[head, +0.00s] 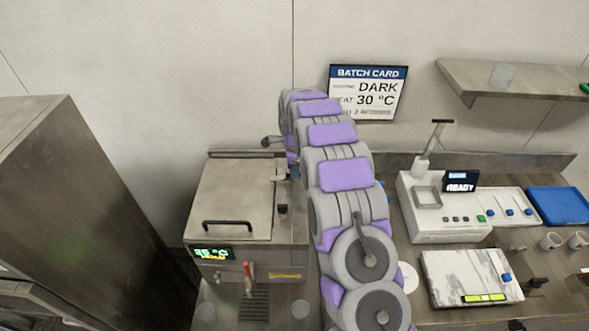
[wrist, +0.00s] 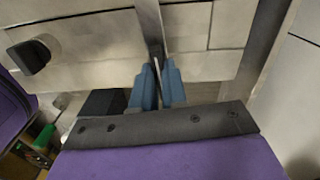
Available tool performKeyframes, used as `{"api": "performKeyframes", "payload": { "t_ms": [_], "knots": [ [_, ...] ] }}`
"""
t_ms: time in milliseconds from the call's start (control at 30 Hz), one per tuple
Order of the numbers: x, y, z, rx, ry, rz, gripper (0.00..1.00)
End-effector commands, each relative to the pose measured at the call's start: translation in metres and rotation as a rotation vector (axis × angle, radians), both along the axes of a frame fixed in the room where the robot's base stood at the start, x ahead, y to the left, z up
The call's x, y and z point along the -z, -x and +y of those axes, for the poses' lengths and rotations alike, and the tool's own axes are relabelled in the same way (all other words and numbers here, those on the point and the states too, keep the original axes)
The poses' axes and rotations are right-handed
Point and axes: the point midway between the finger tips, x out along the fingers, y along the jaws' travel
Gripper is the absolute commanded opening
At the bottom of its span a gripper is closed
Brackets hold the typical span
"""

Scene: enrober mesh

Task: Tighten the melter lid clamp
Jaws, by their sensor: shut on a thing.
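The melter (head: 255,255) is a steel box with a flat lid (head: 225,195) that lies closed and has a black bar handle (head: 228,224). The lid clamp (head: 279,176) is at the lid's right edge, beside my arm. In the wrist view, the blue fingers of my gripper (wrist: 157,90) are shut on the dark, thin clamp lever (wrist: 156,55), below a pale metal strip. In the head view, my gripper (head: 294,172) is a small blue patch at the melter's right side, mostly hidden by my arm. The clamp's exact angle is unclear.
A black knob (wrist: 30,55) sticks out left of the fingers in the wrist view. A red-handled tap (head: 248,275) is on the melter's front. A white machine (head: 440,215) reading READY and a marble slab (head: 470,277) stand right of my arm. A tall steel cabinet (head: 75,190) is at left.

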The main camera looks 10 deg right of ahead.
Motion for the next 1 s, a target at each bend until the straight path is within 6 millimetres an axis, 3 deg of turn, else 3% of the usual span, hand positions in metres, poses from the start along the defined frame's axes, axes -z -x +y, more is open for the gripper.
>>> {"api": "performKeyframes", "payload": {
  "t_ms": [300, 800, 833, 1000],
  "knots": [
    [-0.0020, -0.0025, 0.0003, 0.100, 0.001, -0.007, 0.00],
    [-0.0024, -0.0031, 0.0003, 0.115, 0.000, -0.009, 0.00],
    [-0.0024, -0.0032, 0.0003, 0.115, 0.000, -0.009, 0.15],
    [-0.0018, -0.0021, 0.0002, 0.115, 0.000, -0.007, 0.32]
  ]
}}
